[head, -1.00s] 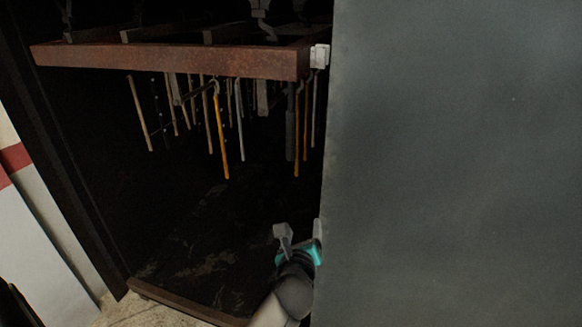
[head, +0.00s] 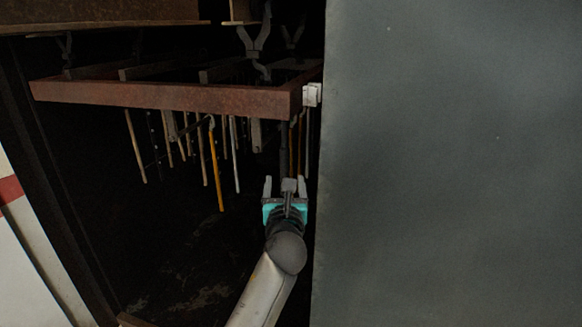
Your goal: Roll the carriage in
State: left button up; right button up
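The carriage is a rusty reddish-brown frame (head: 170,96) hanging inside a dark rack, with cross bars behind its front beam. Dark forked hangers (head: 254,42) rise from it towards the rail area above. Several rods and tools, including a yellow one (head: 215,170), hang below it. A small white block (head: 312,95) sits at its front right corner, beside the grey panel. My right gripper is not in view.
A large grey panel (head: 455,160) fills the right side, close beside my gripper. A rusty beam (head: 100,13) crosses the top left. A white wall with a red band (head: 10,190) is at the far left. The dark space below the hanging tools looks open.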

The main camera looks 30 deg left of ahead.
aim_at(285, 172)
pick_arm(q)
jog(key=b+x, duration=0.2)
jog(key=x, duration=0.2)
jog(key=shift+w+a+f, duration=0.1)
jog(key=shift+w, duration=0.15)
jog(key=shift+x, duration=1.25)
grip_shut()
dwell(0.6)
